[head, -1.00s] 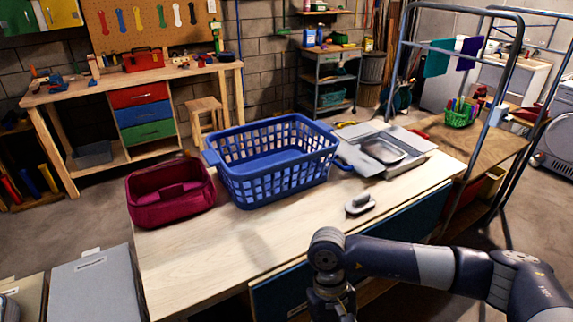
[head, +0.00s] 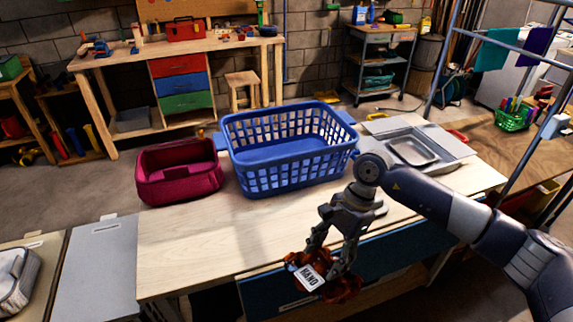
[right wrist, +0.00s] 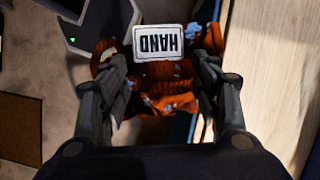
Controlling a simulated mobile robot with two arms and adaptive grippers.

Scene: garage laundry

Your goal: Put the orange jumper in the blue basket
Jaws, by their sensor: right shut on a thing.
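The orange jumper (head: 341,289) hangs crumpled in my right gripper (head: 325,262), in front of the table's front edge. It carries a white tag reading "HAND". In the right wrist view the jumper (right wrist: 170,104) sits between the two fingers of the right gripper (right wrist: 165,100), which is shut on it. The blue basket (head: 262,178) stands on the table, behind and to the left of the gripper. Its visible inside looks empty. My left gripper does not show.
A dark red fabric bin (head: 180,188) stands left of the basket on the wooden table (head: 200,245). A grey tray-like unit (head: 455,152) lies to the right. The table's front left part is clear. A metal rack (head: 445,60) rises at the right.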

